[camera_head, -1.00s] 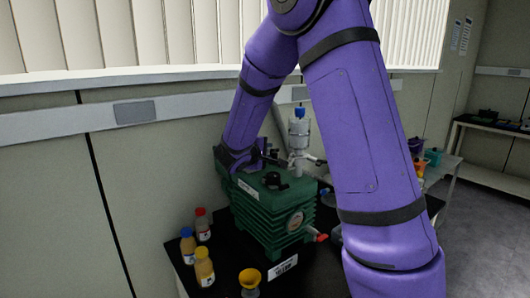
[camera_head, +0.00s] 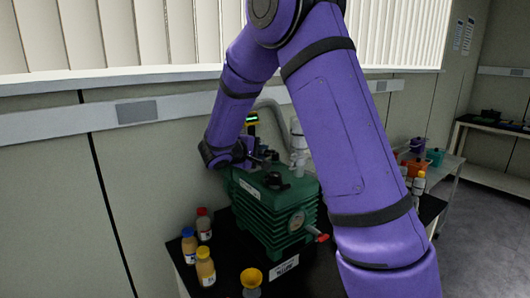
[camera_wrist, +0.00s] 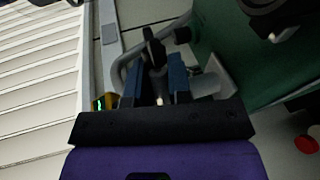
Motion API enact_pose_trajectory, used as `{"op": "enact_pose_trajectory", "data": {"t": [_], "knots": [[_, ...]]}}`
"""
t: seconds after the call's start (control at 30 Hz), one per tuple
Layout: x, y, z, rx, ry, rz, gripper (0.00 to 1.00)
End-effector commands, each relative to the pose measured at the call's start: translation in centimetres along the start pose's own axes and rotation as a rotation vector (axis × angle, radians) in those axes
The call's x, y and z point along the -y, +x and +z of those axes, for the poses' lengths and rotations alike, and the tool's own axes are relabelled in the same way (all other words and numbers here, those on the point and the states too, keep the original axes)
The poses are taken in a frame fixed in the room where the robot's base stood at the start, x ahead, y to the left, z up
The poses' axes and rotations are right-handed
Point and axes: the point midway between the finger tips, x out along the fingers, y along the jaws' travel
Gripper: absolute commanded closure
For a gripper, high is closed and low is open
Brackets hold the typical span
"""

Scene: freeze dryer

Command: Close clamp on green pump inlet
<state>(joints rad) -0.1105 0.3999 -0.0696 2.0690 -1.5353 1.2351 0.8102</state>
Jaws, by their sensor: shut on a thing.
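The green pump (camera_head: 270,215) stands on the black bench top. It also fills the upper right of the wrist view (camera_wrist: 245,45). My gripper (camera_wrist: 155,80) is beside the pump. Its two blue fingers are shut on a black clamp part (camera_wrist: 153,48), which stands between and beyond the fingertips. A grey hose (camera_wrist: 133,60) curves close by, and a pale grey fitting (camera_wrist: 215,80) lies between the fingers and the pump. In the head view my gripper (camera_head: 250,158) is behind the pump's top, and the clamp is too small and covered to make out.
A yellow funnel (camera_head: 251,278) is in front. White glassware (camera_head: 298,142) stands behind the pump, partly hidden by my arm. The wall is close on the left.

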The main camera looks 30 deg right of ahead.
Motion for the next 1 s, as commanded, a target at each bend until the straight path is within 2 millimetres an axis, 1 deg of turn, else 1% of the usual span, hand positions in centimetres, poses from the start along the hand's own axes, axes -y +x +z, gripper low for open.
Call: {"op": "enact_pose_trajectory", "data": {"t": [0.03, 0.2, 0.5, 0.8, 1.0], "knots": [[0.2, -0.3, -0.5, 0.037, 0.009, -0.003, 1.00], [0.3, -1.1, -1.6, 0.186, 0.048, -0.011, 1.00], [0.5, -1.9, -3.3, 0.416, 0.108, -0.025, 1.00], [0.4, -2.1, -4.4, 0.555, 0.145, -0.033, 1.00], [0.4, -2.2, -4.7, 0.591, 0.154, -0.037, 1.00]]}}
